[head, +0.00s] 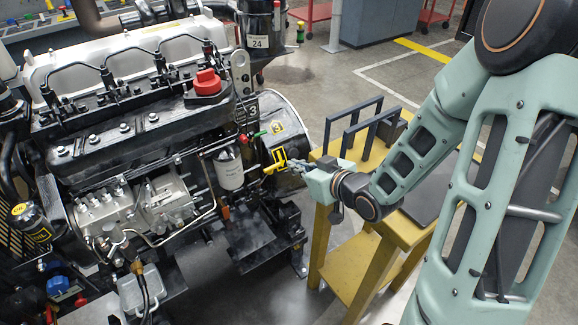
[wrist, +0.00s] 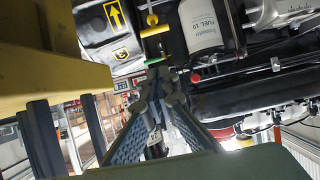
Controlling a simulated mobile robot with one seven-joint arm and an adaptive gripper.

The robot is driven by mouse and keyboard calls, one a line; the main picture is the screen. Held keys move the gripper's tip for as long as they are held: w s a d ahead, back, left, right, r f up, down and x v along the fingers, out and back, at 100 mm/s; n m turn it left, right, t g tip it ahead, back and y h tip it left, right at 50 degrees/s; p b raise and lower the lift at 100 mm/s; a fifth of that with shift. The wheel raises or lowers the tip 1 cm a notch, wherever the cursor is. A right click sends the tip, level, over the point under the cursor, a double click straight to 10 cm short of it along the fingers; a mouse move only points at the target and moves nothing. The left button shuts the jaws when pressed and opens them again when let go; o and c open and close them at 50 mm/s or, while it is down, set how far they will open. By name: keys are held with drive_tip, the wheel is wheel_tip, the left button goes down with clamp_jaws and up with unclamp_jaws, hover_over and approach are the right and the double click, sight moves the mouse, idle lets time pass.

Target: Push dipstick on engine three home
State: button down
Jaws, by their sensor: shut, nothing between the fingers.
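The dipstick shows a yellow T-shaped handle (head: 269,169) on the near end of the engine marked 3, right of the white fuel filter. The handle also shows in the wrist view (wrist: 154,30), beside a yellow arrow label (wrist: 115,18). How far it sits in its tube I cannot tell. My gripper (head: 294,165) is shut and empty, a short way right of the handle in the head view. In the wrist view its closed fingertips (wrist: 160,76) lie below the handle, apparently apart from it.
A green-handled part (head: 262,134) and a red knob (head: 243,139) are close by the dipstick. The white fuel filter (head: 229,168) stands left of it. A yellow stand (head: 320,250) with dark upright bars is under and beside my arm. Open floor lies beyond the stand.

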drive_tip(key=x, duration=0.3)
drive_tip(key=f+b+x, duration=0.1)
drive_tip(key=x, duration=0.6)
drive_tip(key=shift+s+f+b, duration=0.1)
drive_tip(key=shift+f+b, duration=0.25)
drive_tip(key=shift+f, duration=0.15)
drive_tip(key=shift+w+a+f, duration=0.1)
drive_tip(key=shift+w+f, duration=0.15)
drive_tip(key=shift+f, duration=0.4)
drive_tip(key=shift+f, duration=0.1)
drive_tip(key=b, duration=1.5)
approach(261, 183)
drive_tip(key=x, duration=0.7)
drive_tip(key=shift+w, duration=0.25)
drive_tip(key=shift+w+a+f, duration=0.25)
drive_tip(key=shift+w+f, duration=0.15)
drive_tip(key=shift+f, duration=0.15)
drive_tip(key=shift+r, duration=0.15)
